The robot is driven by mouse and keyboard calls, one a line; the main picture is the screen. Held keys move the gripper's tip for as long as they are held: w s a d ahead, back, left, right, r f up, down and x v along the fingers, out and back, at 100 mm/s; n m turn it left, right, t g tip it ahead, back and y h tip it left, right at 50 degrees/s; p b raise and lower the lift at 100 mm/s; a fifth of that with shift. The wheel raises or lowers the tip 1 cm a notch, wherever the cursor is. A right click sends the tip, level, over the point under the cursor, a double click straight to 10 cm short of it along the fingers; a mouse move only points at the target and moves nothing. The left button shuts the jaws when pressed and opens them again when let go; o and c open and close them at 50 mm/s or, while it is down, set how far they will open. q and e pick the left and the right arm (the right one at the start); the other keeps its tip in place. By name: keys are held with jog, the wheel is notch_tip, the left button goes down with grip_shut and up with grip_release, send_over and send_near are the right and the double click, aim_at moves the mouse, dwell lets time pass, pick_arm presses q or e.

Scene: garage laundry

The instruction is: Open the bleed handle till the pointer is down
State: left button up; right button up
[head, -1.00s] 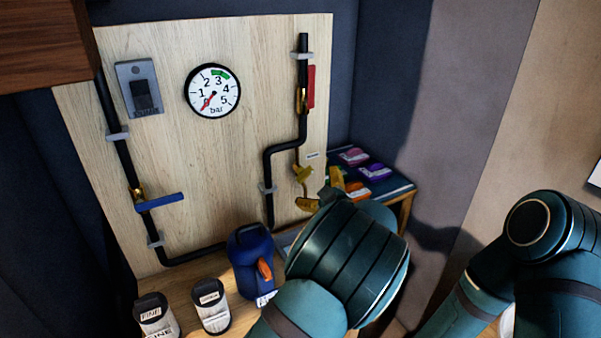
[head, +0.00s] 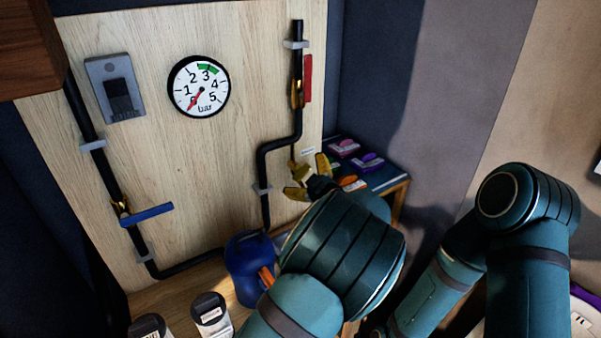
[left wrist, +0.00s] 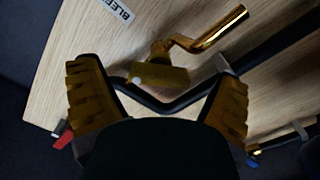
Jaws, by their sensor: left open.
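The small yellow bleed handle (left wrist: 160,75) sits on a brass bleed valve on the wooden board, with a bent brass spout (left wrist: 215,32) and a partly visible BLEED label (left wrist: 116,9). In the head view the handle (head: 301,172) is low on the board's right side, partly crowded by my gripper. My left gripper (head: 306,178) is open, its yellow fingers on either side of the handle; the left wrist view (left wrist: 157,75) shows the handle between them, with gaps at both sides. The round gauge (head: 199,86) has its red pointer low at the left, near 0. My right gripper is out of view.
Black pipe (head: 262,165) runs close beside the bleed valve. A red lever (head: 308,78) is above it and a blue lever (head: 147,214) at left. A blue jug (head: 247,262) and white containers (head: 211,315) stand below. A side table (head: 392,182) holds colourful packs.

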pick_arm(q)
jog(key=c, duration=1.2)
jog(key=shift+n+b, duration=0.8)
jog(key=shift+b, duration=0.05)
jog(key=o, duration=1.2)
jog(key=v, duration=1.2)
